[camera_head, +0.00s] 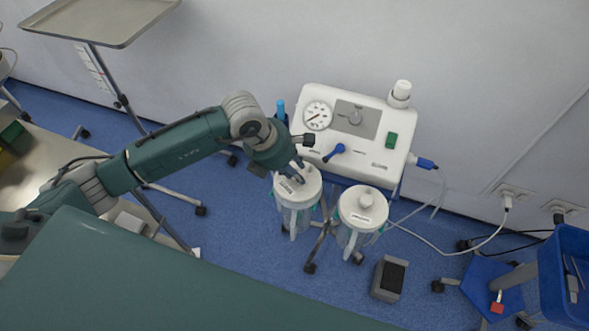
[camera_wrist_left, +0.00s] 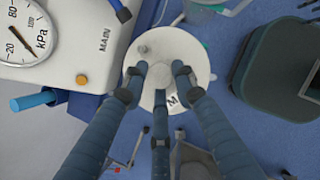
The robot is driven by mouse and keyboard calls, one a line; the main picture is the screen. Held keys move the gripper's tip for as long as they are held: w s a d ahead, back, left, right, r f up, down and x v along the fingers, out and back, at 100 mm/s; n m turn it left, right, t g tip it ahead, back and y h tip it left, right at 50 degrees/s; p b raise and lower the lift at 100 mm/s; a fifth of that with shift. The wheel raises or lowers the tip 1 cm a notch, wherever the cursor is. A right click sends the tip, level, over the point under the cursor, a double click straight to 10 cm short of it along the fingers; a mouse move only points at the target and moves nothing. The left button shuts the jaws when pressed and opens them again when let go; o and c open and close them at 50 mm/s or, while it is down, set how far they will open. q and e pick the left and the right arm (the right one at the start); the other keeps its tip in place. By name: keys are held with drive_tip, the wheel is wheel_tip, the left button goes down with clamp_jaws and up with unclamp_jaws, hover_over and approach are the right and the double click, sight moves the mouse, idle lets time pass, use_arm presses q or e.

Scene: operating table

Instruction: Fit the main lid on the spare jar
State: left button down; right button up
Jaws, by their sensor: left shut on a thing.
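My left gripper (camera_head: 296,174) is over the left one of two clear jars, its fingers closed in on a round white lid (camera_head: 289,188). In the left wrist view the gripper (camera_wrist_left: 161,80) has its fingers at the middle of this lid (camera_wrist_left: 187,46), hiding what they grip. A label on the lid starts with "M"; the rest is hidden. The left jar (camera_head: 294,222) stands directly under the lid; I cannot tell whether the lid is seated. My right gripper is not in view.
A white suction unit (camera_head: 375,160) with a gauge stands behind the jars, against the wall. A foot pedal (camera_head: 390,278) lies on the floor at right. A green-covered table (camera_head: 160,280) fills the front left. A blue cart (camera_head: 565,270) stands far right.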

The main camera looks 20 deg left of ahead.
use_arm(q)
drive_tip(key=shift+b, duration=0.3)
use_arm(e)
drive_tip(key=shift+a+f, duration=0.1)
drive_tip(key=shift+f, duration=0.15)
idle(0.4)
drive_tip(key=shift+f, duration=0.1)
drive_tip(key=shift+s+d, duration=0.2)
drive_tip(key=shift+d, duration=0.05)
use_arm(q)
drive_tip(key=shift+b, duration=0.3)
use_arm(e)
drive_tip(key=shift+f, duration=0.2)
use_arm(q)
drive_tip(key=shift+a+f+b, duration=0.1)
drive_tip(key=shift+f+b, duration=0.25)
drive_tip(key=shift+f, duration=0.05)
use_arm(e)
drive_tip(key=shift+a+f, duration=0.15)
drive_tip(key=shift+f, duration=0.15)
